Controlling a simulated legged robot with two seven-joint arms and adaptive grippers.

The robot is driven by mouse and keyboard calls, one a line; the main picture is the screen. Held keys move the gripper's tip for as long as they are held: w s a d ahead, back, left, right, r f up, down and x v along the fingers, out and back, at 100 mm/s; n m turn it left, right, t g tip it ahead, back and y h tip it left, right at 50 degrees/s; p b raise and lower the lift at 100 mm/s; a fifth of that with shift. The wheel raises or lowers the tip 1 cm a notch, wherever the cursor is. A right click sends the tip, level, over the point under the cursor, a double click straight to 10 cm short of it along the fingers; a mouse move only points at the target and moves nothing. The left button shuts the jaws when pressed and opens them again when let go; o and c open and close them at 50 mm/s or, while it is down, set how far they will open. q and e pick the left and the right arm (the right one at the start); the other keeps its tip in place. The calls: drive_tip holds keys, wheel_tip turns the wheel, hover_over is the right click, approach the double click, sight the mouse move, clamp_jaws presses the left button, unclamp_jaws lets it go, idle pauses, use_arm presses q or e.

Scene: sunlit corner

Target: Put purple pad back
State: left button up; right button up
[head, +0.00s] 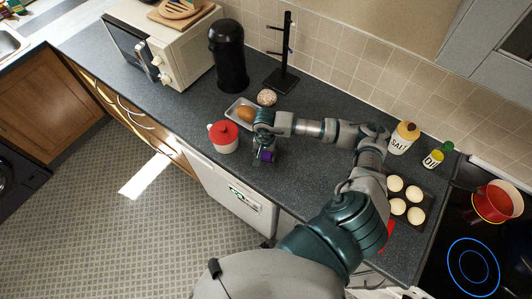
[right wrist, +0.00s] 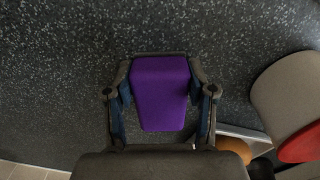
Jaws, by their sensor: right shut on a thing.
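My right gripper (head: 264,150) is shut on the purple pad (head: 268,156) over the dark worktop (head: 215,180), just right of the red-lidded pot. In the right wrist view the purple pad (right wrist: 160,92) is a block with a narrower lower end, between the two fingers of the gripper (right wrist: 160,78). The speckled worktop (right wrist: 60,60) lies behind it. I cannot tell whether the pad touches the worktop. My left gripper is not in view.
The pot with a red lid (head: 223,136) and a tray (head: 232,108) with a brown, egg-like thing (head: 246,114) stand close left of my gripper. A black canister (head: 228,58), mug stand (head: 283,78), salt jar (head: 403,138), oil bottle (head: 437,156) and bun tray (head: 412,225) stand around.

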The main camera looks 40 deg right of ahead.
sight(264, 154)
drive_tip(key=shift+a, duration=0.5)
drive_tip(key=o, duration=1.1)
drive_tip(key=shift+d+f, duration=0.15)
drive_tip(key=shift+d, duration=0.45)
drive_tip(key=shift+r, duration=0.25)
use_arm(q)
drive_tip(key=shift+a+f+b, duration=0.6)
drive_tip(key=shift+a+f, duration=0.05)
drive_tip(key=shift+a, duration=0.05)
use_arm(e)
wheel_tip(264, 154, up, 12)
